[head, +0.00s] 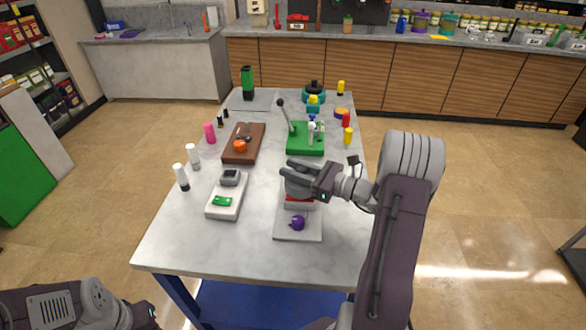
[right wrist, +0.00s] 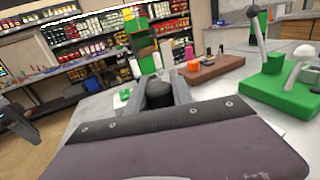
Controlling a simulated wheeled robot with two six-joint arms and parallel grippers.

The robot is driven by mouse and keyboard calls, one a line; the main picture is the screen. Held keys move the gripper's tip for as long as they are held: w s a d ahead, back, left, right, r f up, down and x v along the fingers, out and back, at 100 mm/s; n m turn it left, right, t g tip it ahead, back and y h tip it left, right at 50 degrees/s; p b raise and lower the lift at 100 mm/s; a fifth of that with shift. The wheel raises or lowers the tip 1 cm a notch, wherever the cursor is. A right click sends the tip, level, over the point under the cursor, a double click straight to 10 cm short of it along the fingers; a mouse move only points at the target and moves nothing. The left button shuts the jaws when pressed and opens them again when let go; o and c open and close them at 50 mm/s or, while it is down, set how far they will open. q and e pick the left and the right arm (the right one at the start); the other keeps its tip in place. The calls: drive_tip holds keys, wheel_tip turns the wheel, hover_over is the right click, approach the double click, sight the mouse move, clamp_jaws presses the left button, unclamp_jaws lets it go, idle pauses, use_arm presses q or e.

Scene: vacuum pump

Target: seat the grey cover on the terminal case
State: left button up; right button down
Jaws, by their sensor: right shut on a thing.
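My right gripper (head: 290,170) is shut over the grey pump body (head: 297,187), which has a red band below it. In the right wrist view a dark, rounded piece, which looks like the grey cover (right wrist: 158,93), sits between its fingers. In the head view the fingers hide this piece, and I cannot tell whether it touches what is below. I cannot make out the terminal case apart from the pump body under the gripper. My left gripper (head: 145,315) is at the bottom left, away from the table; its fingers do not show clearly.
The pump stands on a light grey board (head: 297,234) with a purple knob (head: 297,222). Left of it, a white tray (head: 225,212) carries a dark grey block (head: 230,177) and a green piece (head: 222,201). A green board (head: 304,150) with a lever stands behind. The table's front left is clear.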

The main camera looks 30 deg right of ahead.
drive_tip(key=shift+f, duration=0.3)
idle(0.5)
drive_tip(key=c, duration=1)
unclamp_jaws()
drive_tip(key=shift+c, duration=0.2)
wheel_tip(320, 180, up, 9)
drive_tip(key=p, duration=0.7)
drive_tip(key=shift+p, duration=0.4)
